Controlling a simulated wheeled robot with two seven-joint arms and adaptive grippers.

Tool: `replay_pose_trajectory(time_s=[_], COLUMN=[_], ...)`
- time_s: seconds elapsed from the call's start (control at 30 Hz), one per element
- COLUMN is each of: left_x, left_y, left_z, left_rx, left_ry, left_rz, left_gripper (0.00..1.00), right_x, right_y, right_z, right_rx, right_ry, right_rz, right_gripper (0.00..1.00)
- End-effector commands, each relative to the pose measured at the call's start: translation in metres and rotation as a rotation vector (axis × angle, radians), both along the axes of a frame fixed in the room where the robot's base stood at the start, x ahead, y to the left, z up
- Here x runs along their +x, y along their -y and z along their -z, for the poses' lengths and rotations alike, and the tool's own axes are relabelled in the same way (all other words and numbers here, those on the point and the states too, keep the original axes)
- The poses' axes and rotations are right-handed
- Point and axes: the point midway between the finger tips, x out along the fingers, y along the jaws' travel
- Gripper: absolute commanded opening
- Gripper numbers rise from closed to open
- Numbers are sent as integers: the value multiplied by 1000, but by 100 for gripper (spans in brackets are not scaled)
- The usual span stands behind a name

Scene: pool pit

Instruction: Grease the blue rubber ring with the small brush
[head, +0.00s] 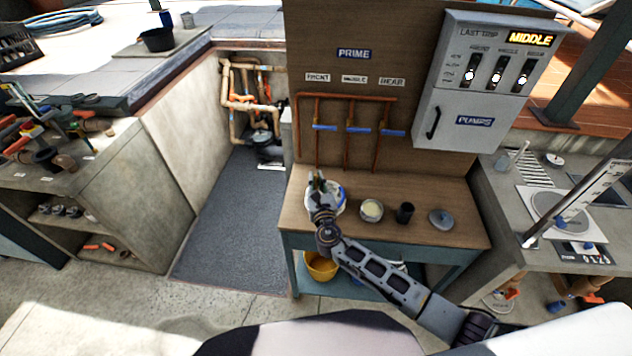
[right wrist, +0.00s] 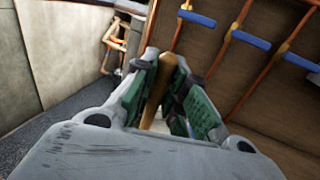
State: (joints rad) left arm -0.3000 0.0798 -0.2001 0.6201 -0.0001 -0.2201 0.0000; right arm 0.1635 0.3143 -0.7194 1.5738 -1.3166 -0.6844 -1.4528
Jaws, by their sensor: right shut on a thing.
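My right gripper (head: 318,180) is above the left part of the wooden bench top, shut on a slim tan wooden handle (right wrist: 164,78), which I take for the small brush. The handle stands between the green finger pads (right wrist: 138,95) in the right wrist view; its bristles are hidden. Behind and below the gripper is a round white dish with blue at its edge (head: 340,199). The gripper covers much of it, so I cannot clearly make out the blue rubber ring or whether the brush touches it. My left gripper is not in view.
An open tin with pale contents (head: 371,210), a dark cup (head: 404,212) and a grey lid (head: 441,219) stand to the right on the bench (head: 460,236). Copper pipes with blue handles (head: 358,130) rise behind. A yellow bucket (head: 321,265) is below.

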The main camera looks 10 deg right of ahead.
Motion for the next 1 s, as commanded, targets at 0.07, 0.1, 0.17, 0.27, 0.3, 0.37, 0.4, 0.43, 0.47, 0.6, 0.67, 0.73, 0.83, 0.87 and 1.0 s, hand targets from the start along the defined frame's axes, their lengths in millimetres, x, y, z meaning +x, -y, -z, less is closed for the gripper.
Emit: replay_pose_trajectory(time_s=[0.07,0.1,0.17,0.27,0.3,0.37,0.4,0.43,0.47,0.6,0.67,0.73,0.83,0.87,1.0], left_x=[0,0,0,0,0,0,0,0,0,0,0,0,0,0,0], left_y=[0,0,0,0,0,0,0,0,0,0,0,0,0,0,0], left_z=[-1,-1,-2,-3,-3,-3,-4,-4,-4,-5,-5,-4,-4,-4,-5], left_rx=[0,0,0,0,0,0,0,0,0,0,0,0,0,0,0], left_ry=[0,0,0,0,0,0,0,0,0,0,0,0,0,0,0], left_rz=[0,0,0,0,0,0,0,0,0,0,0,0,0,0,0], left_gripper=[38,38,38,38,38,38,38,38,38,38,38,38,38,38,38], right_x=[-1,-1,-2,-4,-5,-5,-6,-6,-7,-7,-7,-7,-7,-7,-8], right_y=[1,2,3,5,6,7,7,8,9,10,10,10,10,10,11], right_z=[0,0,0,0,0,-1,-1,-1,-1,-1,-1,-1,-1,-1,-1], right_rx=[-1,-1,-1,0,0,0,0,0,0,0,0,0,0,0,0], right_ry=[-1,-1,-1,-1,-1,-1,-1,-1,-1,-1,0,0,0,0,0], right_rz=[0,0,0,0,0,0,0,0,0,0,0,0,0,0,0], right_gripper=[0,0,0,0,0,0,0,0,0,0,0,0,0,0,0])
